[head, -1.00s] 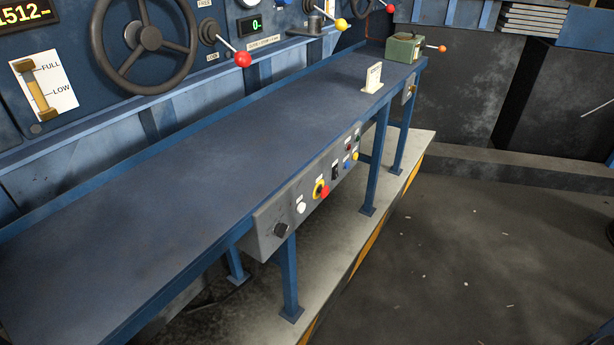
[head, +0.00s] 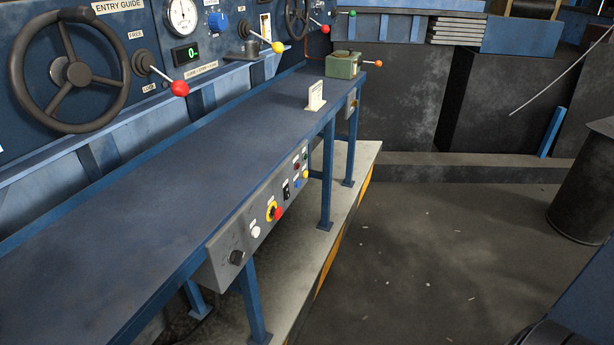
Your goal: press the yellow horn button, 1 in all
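A small yellow button (head: 305,174) sits at the far right end of the grey control box (head: 215,263) under the front edge of the long blue bench. Its label is too small to read. A blue button (head: 297,185) is just below and left of it. A red emergency-stop knob on a yellow collar (head: 275,212), a white button (head: 255,232) and a black knob (head: 237,257) follow toward the near end. Neither of my grippers is in view.
The blue bench (head: 150,215) runs away from me, its legs on a pale plinth (head: 340,190). Levers and handwheels line the panel at left. A white card (head: 315,96) and green box (head: 343,66) stand on the bench. Dark floor (head: 430,240) is open at right; a dark drum (head: 580,190) stands there.

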